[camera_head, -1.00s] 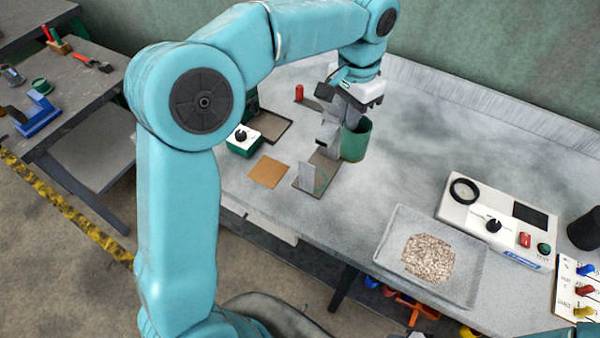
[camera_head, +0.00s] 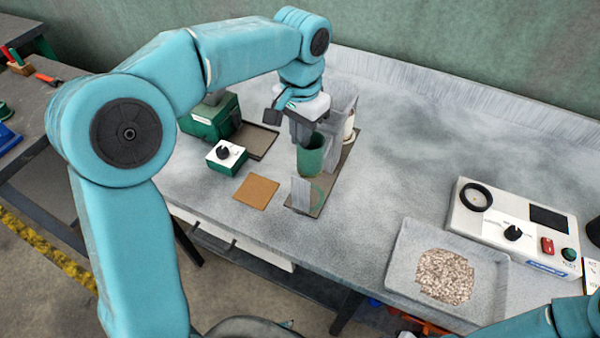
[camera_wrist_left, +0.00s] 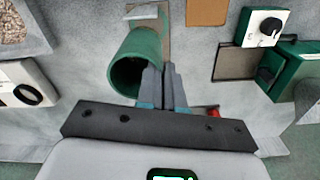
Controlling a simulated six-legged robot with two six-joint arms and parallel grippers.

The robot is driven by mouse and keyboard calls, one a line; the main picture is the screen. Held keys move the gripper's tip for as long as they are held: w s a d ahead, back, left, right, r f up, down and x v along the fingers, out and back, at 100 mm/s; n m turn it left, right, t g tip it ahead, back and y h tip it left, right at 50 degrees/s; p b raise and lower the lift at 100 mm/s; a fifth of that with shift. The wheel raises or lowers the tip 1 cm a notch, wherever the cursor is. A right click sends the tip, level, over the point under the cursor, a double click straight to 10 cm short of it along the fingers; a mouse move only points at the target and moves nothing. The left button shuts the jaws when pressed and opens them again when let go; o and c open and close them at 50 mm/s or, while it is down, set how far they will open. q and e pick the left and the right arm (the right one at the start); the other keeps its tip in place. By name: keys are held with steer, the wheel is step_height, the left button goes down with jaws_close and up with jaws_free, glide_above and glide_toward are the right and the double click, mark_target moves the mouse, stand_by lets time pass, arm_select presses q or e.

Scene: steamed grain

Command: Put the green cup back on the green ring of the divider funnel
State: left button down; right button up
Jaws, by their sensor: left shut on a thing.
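My left gripper (camera_head: 302,128) is shut on the green cup (camera_head: 311,160) at its wall. In the left wrist view the fingers (camera_wrist_left: 164,85) press on the edge of the cup (camera_wrist_left: 140,55), whose open mouth faces the camera. In the head view the cup is above the brown base (camera_head: 333,180) of the divider funnel, between its front and rear upright plates. My right gripper is out of view.
A tan square (camera_head: 257,192), a green box with a black knob (camera_head: 226,156) and a dark tray (camera_head: 254,141) lie to the left. A grain tray (camera_head: 405,262) and a white control unit (camera_head: 490,222) stand at right. The bench between is clear.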

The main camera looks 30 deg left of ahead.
mark_target(299, 171)
arm_select(q)
steer(key=f, duration=0.6)
steer(key=shift+s+a, duration=0.1)
steer(key=shift+s, duration=0.15)
steer(key=shift+w+f, duration=0.1)
steer(key=shift+f, duration=0.2)
step_height(299, 171, down, 4)
steer(key=shift+r, duration=0.25)
steer(key=shift+f, duration=0.5)
steer(key=shift+w, duration=0.1)
steer(key=shift+f+b, duration=0.2)
steer(key=shift+b, duration=0.1)
steer(key=c, duration=1.3)
jaws_free()
